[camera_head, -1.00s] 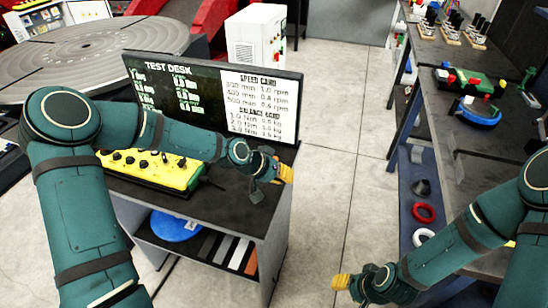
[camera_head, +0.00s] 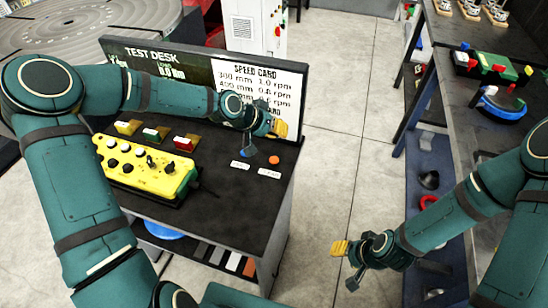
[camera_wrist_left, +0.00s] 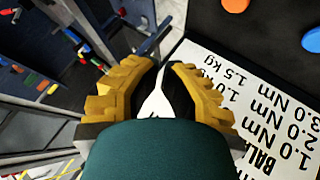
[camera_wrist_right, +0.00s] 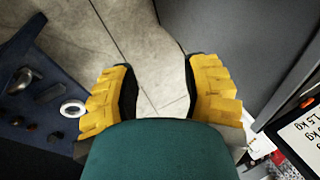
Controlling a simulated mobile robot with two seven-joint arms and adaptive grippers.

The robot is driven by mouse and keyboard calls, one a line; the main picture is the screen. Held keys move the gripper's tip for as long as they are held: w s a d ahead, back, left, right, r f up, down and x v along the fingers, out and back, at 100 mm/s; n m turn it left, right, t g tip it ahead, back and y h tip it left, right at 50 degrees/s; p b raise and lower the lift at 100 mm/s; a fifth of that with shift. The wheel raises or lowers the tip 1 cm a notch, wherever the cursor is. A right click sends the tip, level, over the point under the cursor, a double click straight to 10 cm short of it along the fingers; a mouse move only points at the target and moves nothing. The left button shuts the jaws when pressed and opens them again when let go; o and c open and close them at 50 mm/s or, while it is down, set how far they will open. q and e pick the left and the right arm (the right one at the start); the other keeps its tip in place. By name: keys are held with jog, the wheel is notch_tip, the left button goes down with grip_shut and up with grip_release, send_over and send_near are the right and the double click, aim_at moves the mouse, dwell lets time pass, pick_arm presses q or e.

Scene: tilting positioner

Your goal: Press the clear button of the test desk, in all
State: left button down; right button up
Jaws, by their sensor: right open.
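The test desk (camera_head: 225,222) is black-topped, with a screen (camera_head: 190,66) along its back edge. A blue button (camera_head: 246,160) and an orange button (camera_head: 273,159) sit on its right part. White labels lie in front of them, too small to read, so I cannot tell which is clear. Both buttons also show in the left wrist view, orange (camera_wrist_left: 235,5) and blue (camera_wrist_left: 312,40). My left gripper (camera_head: 281,129) is above the desk, behind the buttons near the screen, apart from them. Its fingers are close together with a narrow, empty gap. My right gripper (camera_head: 340,262) is open and empty over the floor.
A yellow control box (camera_head: 145,168) stands on the desk's left, with several small coloured switches (camera_head: 155,134) behind it. A shelf rack (camera_head: 470,125) with parts stands at the right. The floor (camera_head: 345,150) between desk and rack is clear.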

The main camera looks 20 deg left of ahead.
pick_arm(q)
jog(key=b, duration=0.6)
send_over(278, 160)
notch_tip(278, 160, down, 7)
jog(key=shift+f, duration=0.95)
pick_arm(e)
notch_tip(278, 160, down, 6)
jog(key=s, duration=0.2)
jog(key=shift+a+f+g, duration=0.2)
jog(key=shift+f+g, duration=0.05)
jog(key=shift+g, duration=0.15)
pick_arm(q)
jog(key=shift+f+b, duration=0.15)
jog(key=shift+b, duration=0.2)
pick_arm(e)
jog(key=shift+f, duration=0.1)
pick_arm(q)
jog(key=shift+f, duration=0.25)
pick_arm(e)
jog(key=shift+f, duration=0.15)
